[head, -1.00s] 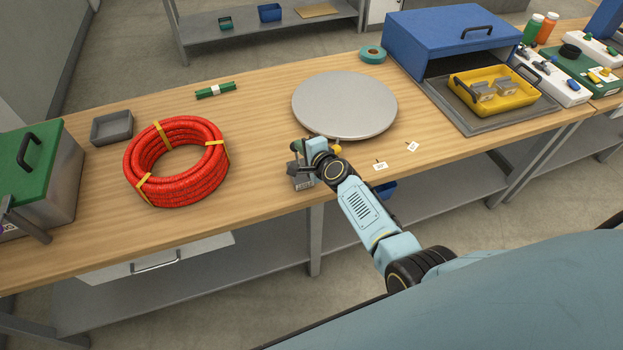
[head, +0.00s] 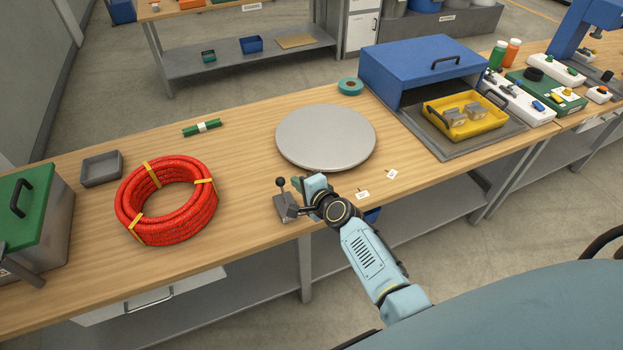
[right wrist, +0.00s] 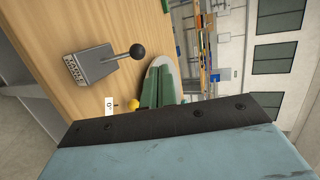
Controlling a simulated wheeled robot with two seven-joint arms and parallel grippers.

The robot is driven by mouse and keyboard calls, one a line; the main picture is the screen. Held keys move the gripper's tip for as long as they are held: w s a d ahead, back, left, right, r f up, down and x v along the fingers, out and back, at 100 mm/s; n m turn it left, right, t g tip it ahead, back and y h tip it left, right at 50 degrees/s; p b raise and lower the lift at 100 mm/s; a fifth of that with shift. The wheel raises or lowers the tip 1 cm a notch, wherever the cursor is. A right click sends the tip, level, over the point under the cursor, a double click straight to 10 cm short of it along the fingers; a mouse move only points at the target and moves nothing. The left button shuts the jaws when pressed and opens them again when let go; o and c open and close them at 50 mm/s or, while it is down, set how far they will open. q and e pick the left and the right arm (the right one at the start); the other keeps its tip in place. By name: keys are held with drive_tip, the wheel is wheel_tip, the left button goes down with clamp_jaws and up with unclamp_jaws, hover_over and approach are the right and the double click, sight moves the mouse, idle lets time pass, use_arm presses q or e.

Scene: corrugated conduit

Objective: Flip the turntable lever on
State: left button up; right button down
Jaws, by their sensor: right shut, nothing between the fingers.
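The turntable is a round grey disc (head: 325,137) lying flat on the wooden bench. The lever has a small grey base box (head: 287,208) near the bench's front edge and a thin stem with a black ball knob (head: 280,182). In the right wrist view the labelled base (right wrist: 88,67) and the knob (right wrist: 137,51) show clear, to the left of my fingers. My right gripper (head: 297,184) is shut and empty, just right of the lever, apart from the knob. Its green fingers also show in the right wrist view (right wrist: 160,88). My left gripper is out of view.
A red conduit coil (head: 167,199) lies left of the lever. Small white tags (head: 362,194) lie to the right of my gripper, and a yellow knob (right wrist: 133,105) shows near my fingers. A blue-lidded box (head: 422,62) with a yellow tray (head: 463,121) stands at right.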

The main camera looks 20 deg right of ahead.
drive_tip(key=shift+s+d+r, duration=0.2)
drive_tip(key=shift+s+r, duration=0.4)
drive_tip(key=shift+s, duration=0.15)
drive_tip(key=shift+s+d+r, duration=0.15)
drive_tip(key=shift+s+r, duration=0.5)
drive_tip(key=shift+s, duration=0.1)
drive_tip(key=shift+s+d+r, duration=0.2)
drive_tip(key=shift+s+r, duration=0.4)
drive_tip(key=shift+s, duration=0.15)
